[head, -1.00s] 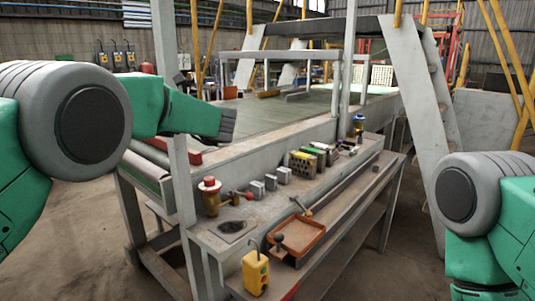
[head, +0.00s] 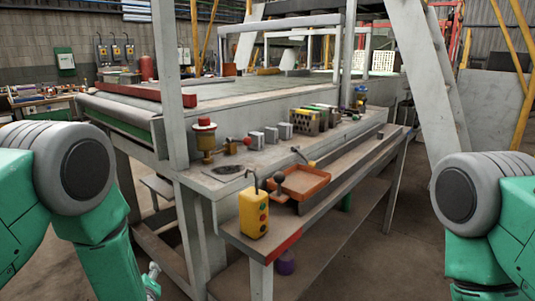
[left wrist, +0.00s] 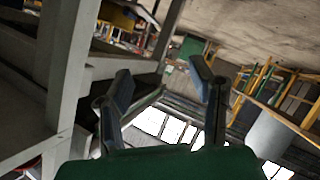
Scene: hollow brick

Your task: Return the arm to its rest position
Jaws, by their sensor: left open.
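My left arm (head: 100,240) comes in from the left in the head view and hangs down toward the lower edge. A small grey part shows low beside the bench leg, but the left fingers cannot be made out there. In the left wrist view my left gripper (left wrist: 165,85) is open, its two fingers apart with nothing between them. My right arm (head: 485,225) shows at the right edge of the head view. It hangs down, and its gripper is out of the picture.
A bench (head: 215,188) stands in front of me, with a yellow control box (head: 254,214) at its front corner. An orange tray (head: 303,183), a red-capped brass fitting (head: 206,140) and a hollow brick (head: 305,121) lie on it. Grey posts (head: 174,90) rise near my left arm. Floor shows at the lower right.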

